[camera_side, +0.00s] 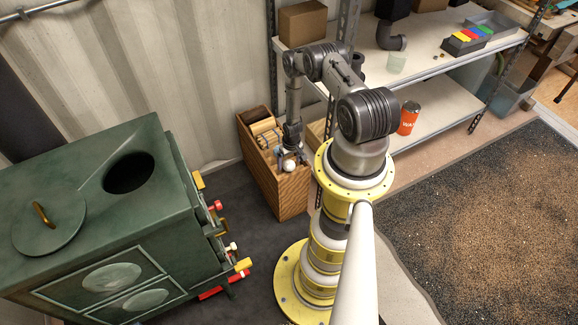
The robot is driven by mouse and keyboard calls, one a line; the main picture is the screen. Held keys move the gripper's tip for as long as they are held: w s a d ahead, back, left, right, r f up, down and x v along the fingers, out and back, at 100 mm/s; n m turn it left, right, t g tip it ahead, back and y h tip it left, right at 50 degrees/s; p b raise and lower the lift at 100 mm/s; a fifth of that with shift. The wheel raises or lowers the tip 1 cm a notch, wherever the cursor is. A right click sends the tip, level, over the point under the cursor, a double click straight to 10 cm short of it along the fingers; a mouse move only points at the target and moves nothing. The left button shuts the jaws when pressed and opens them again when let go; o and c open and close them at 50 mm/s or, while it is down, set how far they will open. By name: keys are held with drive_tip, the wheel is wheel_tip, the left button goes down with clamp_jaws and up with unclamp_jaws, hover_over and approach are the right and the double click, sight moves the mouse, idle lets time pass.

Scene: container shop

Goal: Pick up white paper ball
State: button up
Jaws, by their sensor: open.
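A small white paper ball (289,166) shows at the top of the wooden box (283,199), near its front right end. My gripper (290,158) points down right at the ball, with its fingers beside or just above it. The fingers are small and partly hidden, and I cannot tell whether they touch the ball. My gripper is open.
Upright slats (266,137) stand in the box's rear part. A green stove (90,215) with red and yellow handles stands at left. A metal shelf (440,112) at right holds an orange can (408,117). A corrugated wall (170,70) closes the back.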

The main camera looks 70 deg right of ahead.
drive_tip(key=shift+f, duration=0.3)
drive_tip(key=c, duration=1.4)
drive_tip(key=shift+r, duration=0.15)
